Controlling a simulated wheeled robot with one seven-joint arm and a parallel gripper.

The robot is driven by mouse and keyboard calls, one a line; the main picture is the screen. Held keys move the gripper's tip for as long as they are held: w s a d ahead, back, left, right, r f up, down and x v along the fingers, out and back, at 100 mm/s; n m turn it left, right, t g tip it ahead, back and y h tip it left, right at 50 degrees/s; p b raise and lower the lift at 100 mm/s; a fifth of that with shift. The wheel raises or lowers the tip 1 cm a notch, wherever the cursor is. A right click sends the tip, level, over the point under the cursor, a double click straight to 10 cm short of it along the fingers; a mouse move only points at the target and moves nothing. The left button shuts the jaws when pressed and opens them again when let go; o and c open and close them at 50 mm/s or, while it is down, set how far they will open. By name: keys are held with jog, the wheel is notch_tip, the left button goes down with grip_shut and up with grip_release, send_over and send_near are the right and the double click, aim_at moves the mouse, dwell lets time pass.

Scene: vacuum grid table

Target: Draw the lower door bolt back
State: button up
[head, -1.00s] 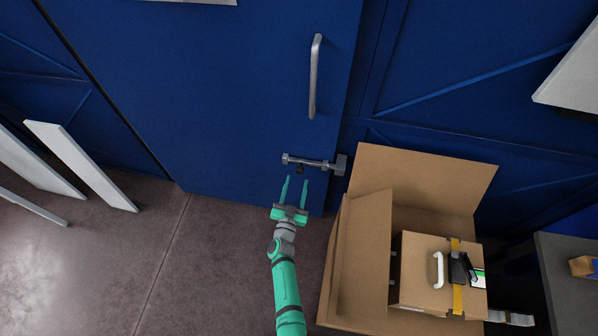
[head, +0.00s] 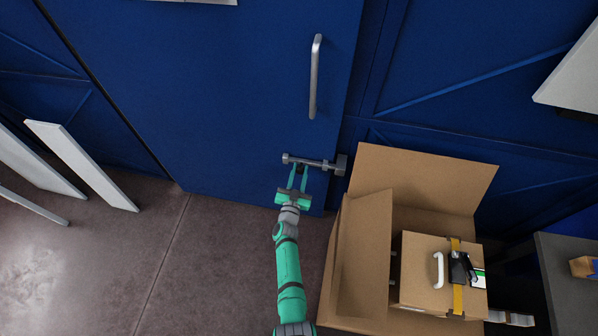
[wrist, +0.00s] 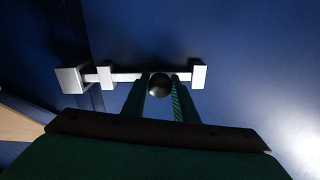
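The lower door bolt (head: 315,162) is a grey bar lying level near the bottom of the blue door (head: 230,100). Its right end reaches a grey keeper block (head: 340,165) across the door's edge. In the wrist view the bar (wrist: 126,77) runs through two guides to the keeper (wrist: 70,80) at left. A dark round knob (wrist: 159,86) stands out from the bar beside the guide farther from the keeper. My gripper (head: 299,169) has its two green fingers drawn in on either side of the knob, and they appear to touch it. The knob is mostly hidden in the head view.
An open cardboard box (head: 365,230) with a smaller carton (head: 415,275) inside stands on the floor close to the right of my arm. A long door handle (head: 315,75) is above the bolt.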

jog(key=shift+w+a, duration=0.25)
jog(key=shift+a, duration=0.7)
jog(key=shift+w+a, duration=0.2)
jog(key=shift+a, duration=0.75)
grip_shut()
jog(key=shift+a, duration=0.35)
jog(key=o, duration=1.1)
grip_release()
jog(key=shift+a, duration=0.15)
jog(key=shift+s, duration=0.15)
jog(key=s+a, duration=0.2)
jog(key=s, duration=0.8)
jog(key=shift+s, duration=0.15)
jog(key=shift+a, duration=0.1)
